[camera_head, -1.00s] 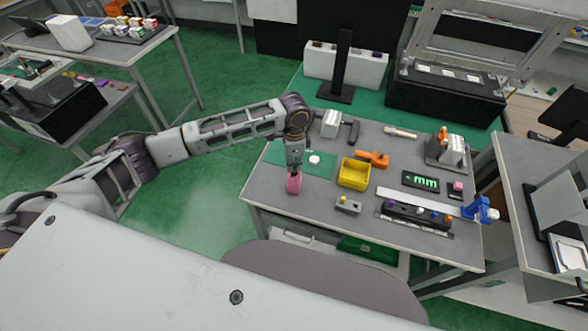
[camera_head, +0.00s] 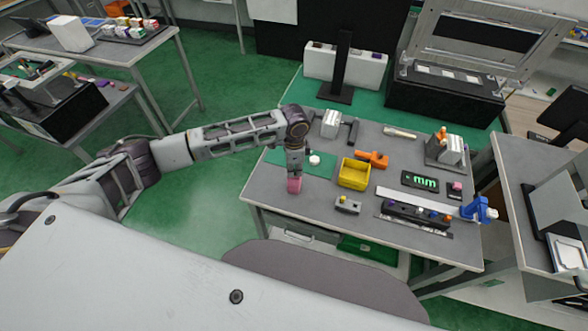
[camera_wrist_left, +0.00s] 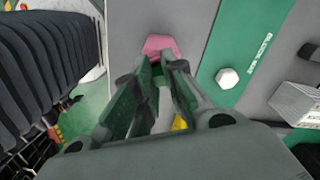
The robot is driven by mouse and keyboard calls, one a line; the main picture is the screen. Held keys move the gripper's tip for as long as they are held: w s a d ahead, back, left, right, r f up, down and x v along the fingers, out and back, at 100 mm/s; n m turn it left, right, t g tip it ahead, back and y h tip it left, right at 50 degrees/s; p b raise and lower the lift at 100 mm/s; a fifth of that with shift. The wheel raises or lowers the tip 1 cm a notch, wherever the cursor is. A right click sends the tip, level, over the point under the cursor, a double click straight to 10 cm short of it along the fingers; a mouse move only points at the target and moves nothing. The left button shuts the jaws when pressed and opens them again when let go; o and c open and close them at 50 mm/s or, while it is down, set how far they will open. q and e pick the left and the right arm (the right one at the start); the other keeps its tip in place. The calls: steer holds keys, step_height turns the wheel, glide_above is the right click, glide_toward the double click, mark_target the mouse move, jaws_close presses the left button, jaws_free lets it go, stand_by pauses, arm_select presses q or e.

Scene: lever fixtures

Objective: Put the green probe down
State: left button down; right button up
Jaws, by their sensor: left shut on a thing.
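My left gripper (camera_head: 294,174) points down at the near left part of the grey worktable (camera_head: 290,212), directly over a pink block-like piece (camera_head: 294,186). In the left wrist view the fingertips (camera_wrist_left: 163,64) are close together at the near edge of the pink piece (camera_wrist_left: 160,44). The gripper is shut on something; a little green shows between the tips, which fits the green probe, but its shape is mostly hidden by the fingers. I cannot tell whether it touches the pink piece. My right gripper is not in view.
To the right are a yellow bin (camera_head: 354,174), a small grey box (camera_head: 347,205), orange clamp-like part (camera_head: 373,159) and black strip fixture (camera_head: 417,214). Bare table lies in front of the pink piece.

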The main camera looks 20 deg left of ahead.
arm_select(q)
steer(key=shift+s+f, duration=0.2)
steer(key=shift+f, duration=0.2)
steer(key=shift+s+f, duration=0.25)
steer(key=shift+f, duration=0.35)
steer(key=c, duration=1.5)
jaws_free()
steer(key=shift+w+f, duration=0.2)
steer(key=shift+w, duration=0.1)
steer(key=shift+r, duration=0.3)
steer(key=shift+w+a+r, duration=0.1)
steer(key=shift+r, duration=0.3)
step_height(320, 180, up, 12)
steer(key=shift+r+b, duration=0.25)
steer(key=shift+b, duration=0.1)
